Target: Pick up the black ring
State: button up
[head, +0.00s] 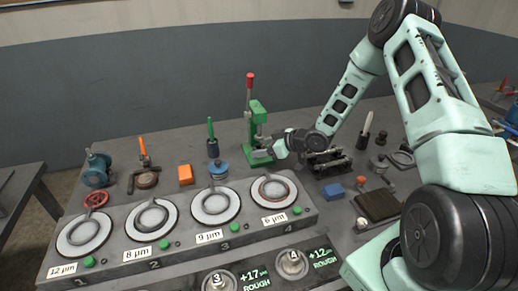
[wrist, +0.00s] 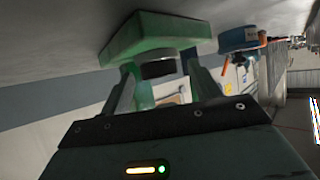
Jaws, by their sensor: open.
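My gripper (head: 265,154) is at the foot of the green press (head: 257,122), which has a red-tipped upright handle. In the wrist view my gripper (wrist: 162,75) is open, its two fingers pointing at the green base. A short dark round piece (wrist: 158,69), which looks like the black ring, sits against the green part (wrist: 150,36) between the fingertips. I cannot tell whether the fingers touch it. In the head view it is not clearly visible; the gripper and press cover that spot.
A grey machine with several round plates (head: 215,206) fills the bench front. Left of the press stand a blue-topped pot (head: 219,171), an orange block (head: 185,175) and a green-handled tool (head: 211,138). A dark rack (head: 328,163) and blue block (head: 333,191) are to the right.

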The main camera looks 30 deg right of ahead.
jog(key=c, duration=1.1)
